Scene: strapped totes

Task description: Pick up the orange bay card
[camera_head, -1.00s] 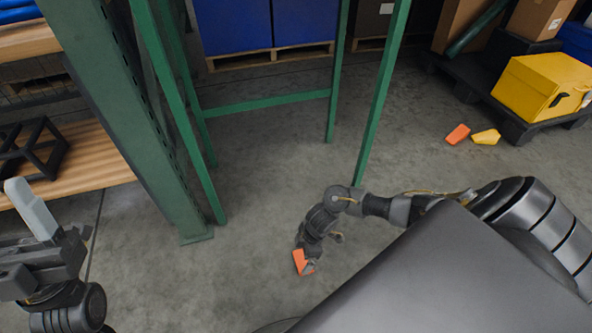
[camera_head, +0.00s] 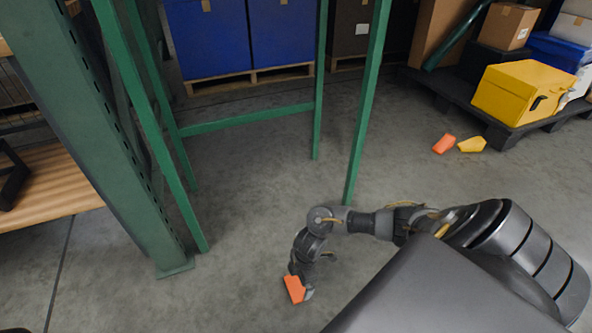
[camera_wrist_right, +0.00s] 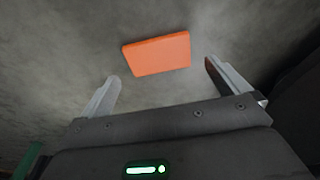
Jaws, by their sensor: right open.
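An orange card (camera_head: 294,289) lies on the concrete floor at the bottom middle of the head view. It also shows in the right wrist view (camera_wrist_right: 157,55), flat and a little beyond the fingertips. My right gripper (camera_head: 305,288) reaches down to it and partly covers its right side in the head view. In the wrist view the right gripper (camera_wrist_right: 158,86) is open, one finger to either side of the card's line, with nothing between the fingers. A second orange piece (camera_head: 444,144) lies on the floor at the upper right. My left gripper is out of view.
A green rack frame (camera_head: 130,150) stands on the left, with a thin green post (camera_head: 366,110) near my right arm. A yellow piece (camera_head: 472,145) lies near a dark pallet holding a yellow box (camera_head: 520,92). The central floor is clear.

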